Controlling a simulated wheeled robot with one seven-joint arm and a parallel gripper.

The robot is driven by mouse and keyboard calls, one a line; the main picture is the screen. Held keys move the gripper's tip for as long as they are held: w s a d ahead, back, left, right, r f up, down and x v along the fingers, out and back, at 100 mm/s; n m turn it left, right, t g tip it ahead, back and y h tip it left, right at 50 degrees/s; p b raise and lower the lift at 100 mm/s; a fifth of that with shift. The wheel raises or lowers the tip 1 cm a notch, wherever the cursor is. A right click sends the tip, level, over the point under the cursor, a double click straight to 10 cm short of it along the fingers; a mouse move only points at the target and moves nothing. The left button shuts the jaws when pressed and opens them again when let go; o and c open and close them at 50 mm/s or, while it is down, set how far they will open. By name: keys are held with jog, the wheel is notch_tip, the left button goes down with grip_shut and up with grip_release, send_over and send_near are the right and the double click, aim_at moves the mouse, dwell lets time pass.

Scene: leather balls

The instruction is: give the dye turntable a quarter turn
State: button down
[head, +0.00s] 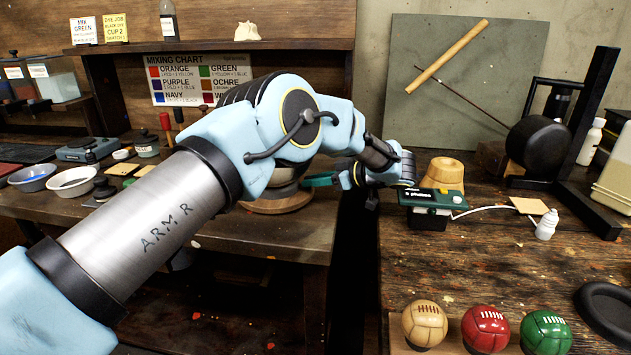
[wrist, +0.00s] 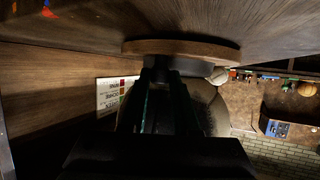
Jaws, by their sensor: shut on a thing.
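The dye turntable is a round wooden disc (head: 275,204) on the left bench, partly hidden behind my arm in the head view. A rounded metallic pot (head: 287,189) stands on it. My gripper (head: 318,181) reaches in from the right side with its teal fingers at the turntable. In the wrist view, which appears upside down, the disc (wrist: 215,50) lies across the top. My fingers (wrist: 165,76) close on a dark block at its near edge, in front of the large rounded pot (wrist: 208,105). The exact contact is in shadow.
A green-topped device (head: 432,199) and a wooden block (head: 445,173) sit on the right bench close to my wrist. Three leather balls, tan (head: 424,322), red (head: 486,328) and green (head: 545,332), stand at its front. A dark gap separates the benches.

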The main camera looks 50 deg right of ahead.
jog(key=shift+w, duration=0.1)
jog(key=c, duration=0.6)
grip_release()
jog(key=shift+c, duration=0.2)
